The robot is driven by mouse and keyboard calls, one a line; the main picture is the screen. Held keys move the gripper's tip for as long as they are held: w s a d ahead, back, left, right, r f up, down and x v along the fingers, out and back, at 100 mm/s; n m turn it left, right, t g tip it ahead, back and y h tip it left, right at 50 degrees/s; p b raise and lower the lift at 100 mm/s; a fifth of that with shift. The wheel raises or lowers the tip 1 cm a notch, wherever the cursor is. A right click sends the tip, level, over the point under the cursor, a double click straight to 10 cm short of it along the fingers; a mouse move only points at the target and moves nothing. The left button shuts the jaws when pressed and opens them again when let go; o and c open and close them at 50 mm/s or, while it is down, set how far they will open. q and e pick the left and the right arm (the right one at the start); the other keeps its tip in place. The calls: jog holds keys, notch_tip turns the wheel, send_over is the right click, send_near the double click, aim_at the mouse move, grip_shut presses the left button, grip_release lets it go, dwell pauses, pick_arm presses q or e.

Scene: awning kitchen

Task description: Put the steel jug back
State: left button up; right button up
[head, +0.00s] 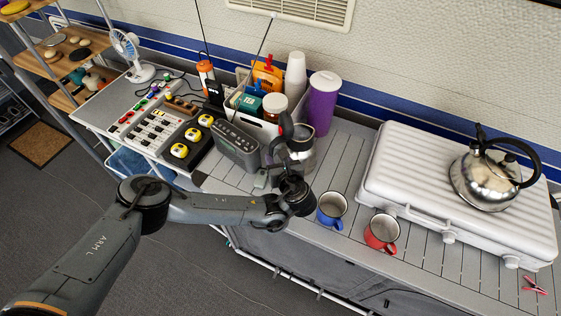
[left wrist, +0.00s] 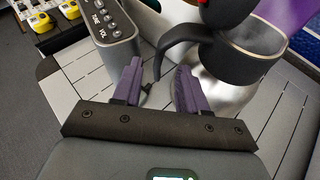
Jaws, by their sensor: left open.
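The steel jug (head: 304,158) stands on the slatted counter beside the purple tumbler. It has a shiny rounded body, a dark rim and a black handle. In the left wrist view the jug (left wrist: 222,75) is at upper right, its handle (left wrist: 172,38) pointing left and down. My left gripper (head: 279,175) is at the jug's near side, partly covering it. In the left wrist view its purple fingers (left wrist: 158,78) are open, with the handle's lower end in the gap between the fingertips. I cannot tell whether the fingers touch it. My right gripper is out of view.
A grey radio (head: 237,146) stands close left of the gripper. The purple tumbler (head: 321,103) is behind the jug. A blue mug (head: 331,210) and red mug (head: 381,232) stand to the right. A kettle (head: 485,180) sits on the white stove case (head: 420,180).

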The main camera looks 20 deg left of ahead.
pick_arm(q)
jog(key=s+d+f+n+g+h, duration=0.1)
jog(key=s+d, duration=0.3)
jog(key=s+d+f+n+g+h, duration=0.1)
jog(key=s+d+f+h, duration=0.1)
jog(key=s+d, duration=0.3)
jog(key=s+d+f+n+h, duration=0.1)
jog(key=s+d+f, duration=0.1)
jog(key=s+d, duration=0.2)
jog(key=shift+s+d+g+h, duration=0.15)
jog(key=shift+g+h, duration=0.15)
jog(key=shift+g, duration=0.1)
jog(key=s+d+n+g+h, duration=0.3)
jog(key=s+d+n+h, duration=0.15)
jog(key=s+n, duration=0.35)
jog(key=s+a+n, duration=0.7)
jog(key=a+n, duration=0.1)
jog(key=a, duration=0.2)
jog(key=s+a+n+g, duration=0.1)
jog(key=s+a+n, duration=0.5)
jog(key=a, duration=0.5)
jog(key=n, duration=0.2)
jog(key=shift+s+a+f+n, duration=0.2)
jog(key=shift+s+f+n, duration=0.05)
jog(key=shift+s+n, duration=0.1)
jog(key=shift+p, duration=0.3)
